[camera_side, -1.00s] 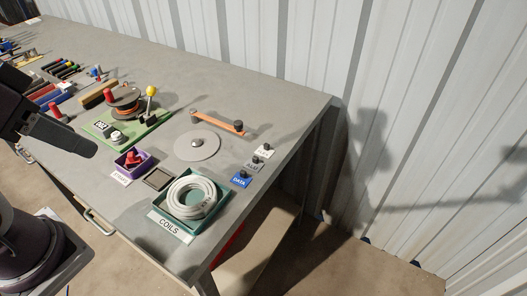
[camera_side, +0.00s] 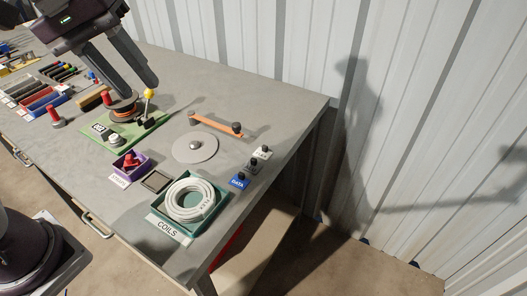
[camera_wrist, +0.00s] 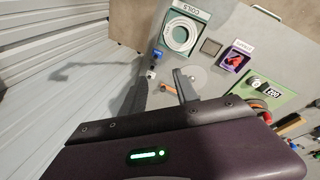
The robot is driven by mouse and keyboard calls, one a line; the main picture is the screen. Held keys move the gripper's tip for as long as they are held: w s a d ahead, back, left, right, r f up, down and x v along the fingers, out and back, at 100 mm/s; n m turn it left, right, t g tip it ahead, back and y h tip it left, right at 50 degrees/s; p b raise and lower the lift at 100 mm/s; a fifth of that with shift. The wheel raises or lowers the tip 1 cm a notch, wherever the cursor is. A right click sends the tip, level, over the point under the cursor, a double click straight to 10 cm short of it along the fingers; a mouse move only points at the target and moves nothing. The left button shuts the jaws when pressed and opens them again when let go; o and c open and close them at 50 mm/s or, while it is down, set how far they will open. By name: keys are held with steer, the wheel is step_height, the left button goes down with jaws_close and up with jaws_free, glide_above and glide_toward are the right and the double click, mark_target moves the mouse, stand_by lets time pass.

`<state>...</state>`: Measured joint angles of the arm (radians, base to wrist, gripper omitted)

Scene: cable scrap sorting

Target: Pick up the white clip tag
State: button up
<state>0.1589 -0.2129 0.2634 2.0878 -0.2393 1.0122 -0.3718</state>
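The white clip tag (camera_side: 262,152) with a dark knob stands near the right edge of the table, at the far end of a short row of tags. In the wrist view it is a small pale patch (camera_wrist: 151,74) beyond my fingertips. My gripper (camera_side: 135,90) is open and empty, its two fingers apart. It hangs above the green reel board, well to the left of the tag and higher. The grey tag (camera_side: 252,166) and the blue DATA tag (camera_side: 239,181) stand in front of the white one.
An orange bar (camera_side: 215,124) with dark knobs lies left of the tags. A grey disc (camera_side: 195,149), the teal COILS tray (camera_side: 160,210) with a white coil, and a purple bin (camera_side: 124,172) are nearby. The green board (camera_side: 126,134) carries a reel and a yellow-topped lever.

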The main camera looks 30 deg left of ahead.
steer(key=w+d+f+n+g, duration=0.1)
steer(key=w+f+n, duration=0.15)
steer(key=w, duration=0.35)
steer(key=w+f+n+g, duration=0.1)
steer(key=w+f+n, duration=0.15)
steer(key=w, duration=0.45)
steer(key=n+g+y, duration=0.1)
steer(key=n+y, duration=0.1)
steer(key=n, duration=0.4)
glide_above(267, 147)
steer(key=f, duration=1.7)
steer(key=shift+s+a+f, duration=0.2)
steer(key=shift+s+a, duration=0.1)
steer(key=shift+a, duration=0.05)
steer(key=shift+y, duration=0.3)
steer(key=f, duration=0.6)
steer(key=shift+w+d+f, duration=0.25)
steer(key=shift+d+f, duration=0.1)
steer(key=shift+f, duration=0.5)
steer(key=shift+c, duration=0.5)
jaws_close()
